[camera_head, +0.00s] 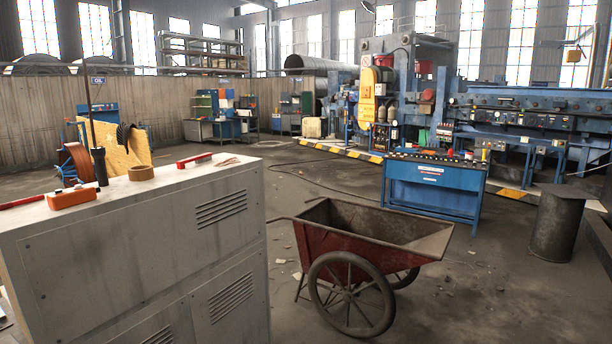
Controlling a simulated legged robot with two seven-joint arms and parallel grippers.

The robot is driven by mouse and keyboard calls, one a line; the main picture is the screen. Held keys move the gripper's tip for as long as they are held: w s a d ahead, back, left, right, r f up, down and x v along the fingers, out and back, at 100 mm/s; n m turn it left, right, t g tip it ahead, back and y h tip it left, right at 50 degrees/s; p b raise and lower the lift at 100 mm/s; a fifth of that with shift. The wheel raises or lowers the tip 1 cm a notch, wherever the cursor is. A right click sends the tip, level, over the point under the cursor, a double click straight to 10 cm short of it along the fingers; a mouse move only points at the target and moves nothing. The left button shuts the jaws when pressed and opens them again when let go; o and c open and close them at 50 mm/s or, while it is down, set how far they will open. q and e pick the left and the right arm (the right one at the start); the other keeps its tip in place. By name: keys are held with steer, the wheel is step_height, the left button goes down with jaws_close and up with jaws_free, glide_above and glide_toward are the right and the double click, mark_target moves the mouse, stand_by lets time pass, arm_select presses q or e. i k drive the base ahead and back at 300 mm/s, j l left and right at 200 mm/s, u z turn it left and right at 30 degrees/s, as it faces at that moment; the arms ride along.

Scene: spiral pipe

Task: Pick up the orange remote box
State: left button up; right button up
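The orange remote box (73,198) lies on top of a grey metal cabinet (150,245), near the left end of its top. Its whole visible side is clear, and nothing touches it from above. A red bar-like item (20,202) lies just left of it. A black upright item with a long thin rod (100,166) stands just behind it to the right. Neither of my grippers is in view.
A brown tape roll (141,173) and a red tool (194,161) also lie on the cabinet top. A red wheelbarrow (340,247) stands right of the cabinet. A blue control desk (433,187) and a dark drum (556,225) stand farther right. Open floor lies between them.

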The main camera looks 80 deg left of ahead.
mark_target(71, 197)
steer(key=u, duration=4.1)
steer(key=i+l+u, duration=0.1)
steer(key=u, duration=0.4)
steer(key=i+l+u, duration=0.15)
steer(key=u, duration=0.35)
